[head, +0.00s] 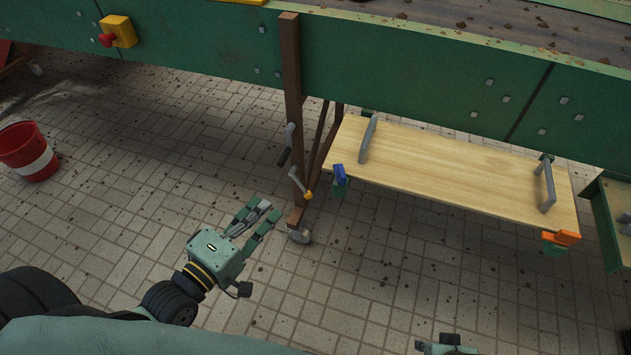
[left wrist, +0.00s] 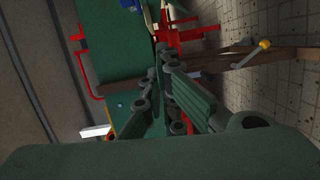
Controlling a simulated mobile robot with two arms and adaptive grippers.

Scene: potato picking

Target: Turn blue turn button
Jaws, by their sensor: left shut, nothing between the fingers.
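The blue turn button (head: 340,175) sits at the near left corner of the light wooden board (head: 450,170) under the green machine side. An orange turn button (head: 561,237) sits at the board's right end. My left gripper (head: 262,215) is left of and below the blue button in the head view, apart from it. It is shut and empty; its fingers (left wrist: 175,95) also show in the left wrist view. I cannot clearly make out the blue button there. Only the top of my right gripper (head: 447,345) shows at the bottom edge, so its fingers are hidden.
A brown post (head: 291,110) and a crank with a yellow knob (head: 308,195) stand between my left gripper and the board. Two grey handles (head: 368,138) (head: 549,185) stand on the board. A red and white bucket (head: 28,150) is far left. The tiled floor around my left gripper is clear.

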